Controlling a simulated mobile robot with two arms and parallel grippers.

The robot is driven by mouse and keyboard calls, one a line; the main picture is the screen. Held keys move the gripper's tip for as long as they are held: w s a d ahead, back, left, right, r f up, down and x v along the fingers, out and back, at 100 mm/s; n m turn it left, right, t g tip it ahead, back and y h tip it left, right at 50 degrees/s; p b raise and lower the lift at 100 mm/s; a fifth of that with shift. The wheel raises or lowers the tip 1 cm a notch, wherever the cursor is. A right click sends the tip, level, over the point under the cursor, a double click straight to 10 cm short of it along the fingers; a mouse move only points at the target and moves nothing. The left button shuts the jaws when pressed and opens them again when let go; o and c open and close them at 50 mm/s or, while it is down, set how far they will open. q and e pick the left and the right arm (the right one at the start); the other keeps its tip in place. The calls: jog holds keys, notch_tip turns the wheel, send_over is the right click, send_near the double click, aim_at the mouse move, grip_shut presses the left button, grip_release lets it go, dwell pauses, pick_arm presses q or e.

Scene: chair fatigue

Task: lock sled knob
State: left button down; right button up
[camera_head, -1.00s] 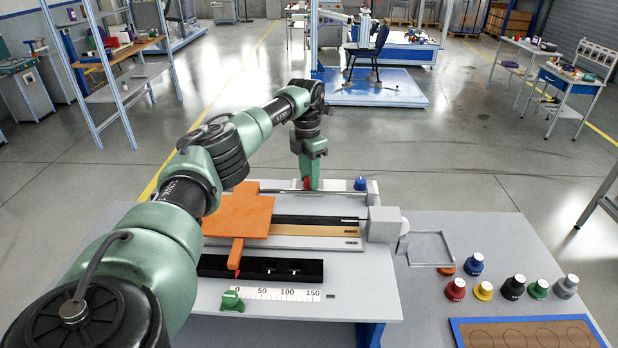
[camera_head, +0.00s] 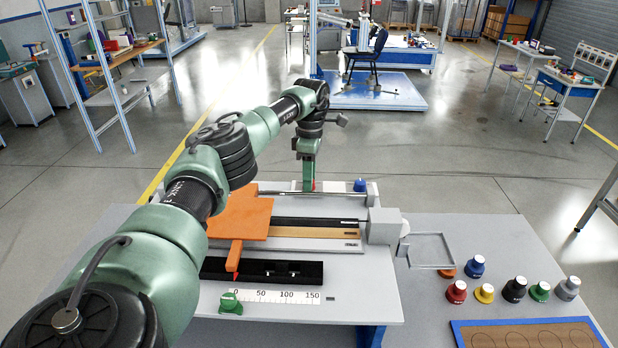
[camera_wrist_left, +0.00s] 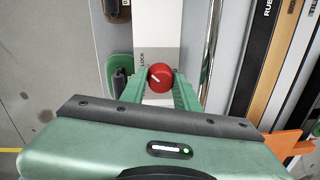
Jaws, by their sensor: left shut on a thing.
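The red sled knob (camera_wrist_left: 161,77) sits on a white plate (camera_wrist_left: 158,37) in the left wrist view. The word LOCK is printed beside it on the left; a second label on its right is partly hidden. A short white line on the knob lies slanted. My left gripper (camera_head: 309,187) points down at the back of the bench fixture, its green fingers (camera_wrist_left: 158,92) on both sides of the knob and shut on it. In the head view the knob is mostly hidden by the fingers. The orange sled (camera_head: 238,214) lies on the fixture in front. My right gripper is not in view.
A metal rod (camera_wrist_left: 208,55) runs beside the white plate. A blue knob (camera_head: 360,185) stands at the fixture's back right. A scale (camera_head: 275,296) and a green clamp (camera_head: 230,303) are at the front. Several coloured caps (camera_head: 514,289) stand on the right table.

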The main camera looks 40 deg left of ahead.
pick_arm(q)
jog(key=shift+d+m, duration=0.1)
jog(key=shift+m, duration=0.2)
dwell(0.4)
jog(key=c, duration=1)
grip_release()
jog(key=shift+w, duration=0.1)
jog(key=shift+c, duration=0.2)
jog(key=shift+r, duration=0.3)
jog(key=r, duration=0.2)
jog(key=r+b, duration=0.1)
jog(key=r, duration=0.1)
jog(key=r+b, duration=0.1)
jog(key=r, duration=0.1)
jog(key=shift+w+r, duration=0.2)
jog(key=shift+w, duration=0.05)
jog(key=shift+r, duration=0.4)
